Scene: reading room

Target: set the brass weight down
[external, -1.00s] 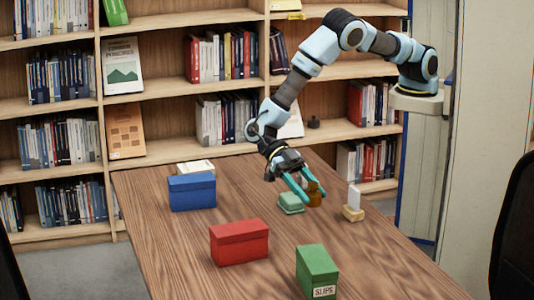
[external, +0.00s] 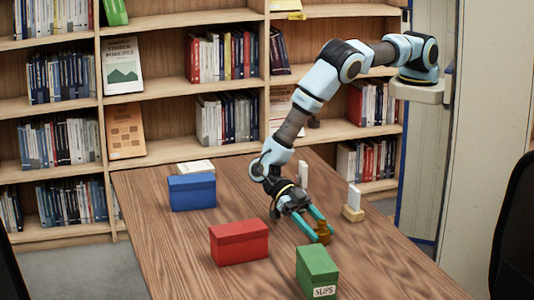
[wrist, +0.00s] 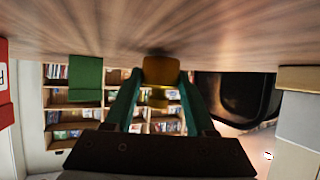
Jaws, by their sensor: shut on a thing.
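The brass weight (external: 324,231) is between the two teal fingers of my gripper (external: 319,231), over the front right part of the wooden table. In the wrist view, where the table is at the top, the weight (wrist: 161,70) fills the gap between the fingertips (wrist: 160,85), and my gripper is shut on it. The weight looks upright and very close to the tabletop, with a dark shadow at its base. I cannot tell for sure if it touches.
The green slips box (external: 317,272) stands close in front of the weight. A red box (external: 239,242) is to the left, a blue box (external: 192,192) farther back. A wooden holder (external: 353,214) with a white card stands behind right. Bare tabletop (external: 375,260) lies to the right.

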